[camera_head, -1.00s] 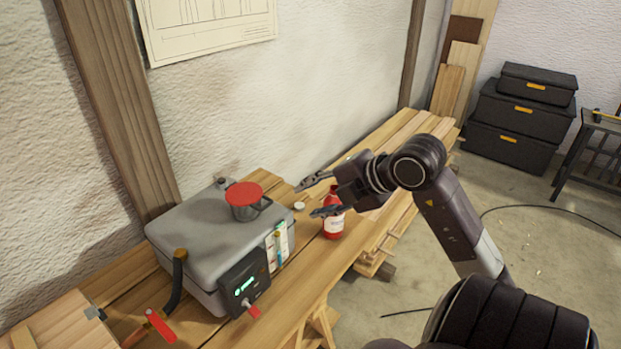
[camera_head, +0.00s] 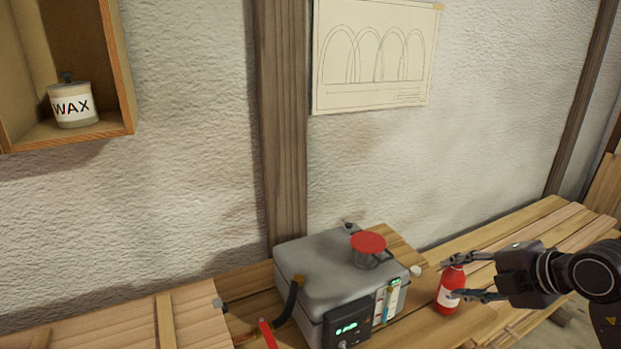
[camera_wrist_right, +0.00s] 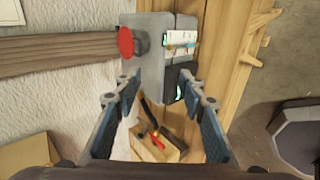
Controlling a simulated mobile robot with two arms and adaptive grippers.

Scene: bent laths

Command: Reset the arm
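My right gripper (camera_head: 462,277) is at the right of the head view, above the wooden bench. Its fingers are spread open, and nothing shows between them. In the head view the fingers overlap a red bottle (camera_head: 447,300) with a white label; I cannot tell whether they touch it. In the right wrist view the open fingers (camera_wrist_right: 155,105) frame the grey box (camera_wrist_right: 153,70). My left gripper is in neither view.
The grey box (camera_head: 325,267) with a lit display stands on the bench (camera_head: 520,222), a red-lidded pot (camera_head: 368,252) on top. A black hose and red handle (camera_head: 267,334) are at its left. A wall shelf (camera_head: 125,70) holds a wax jar (camera_head: 72,106).

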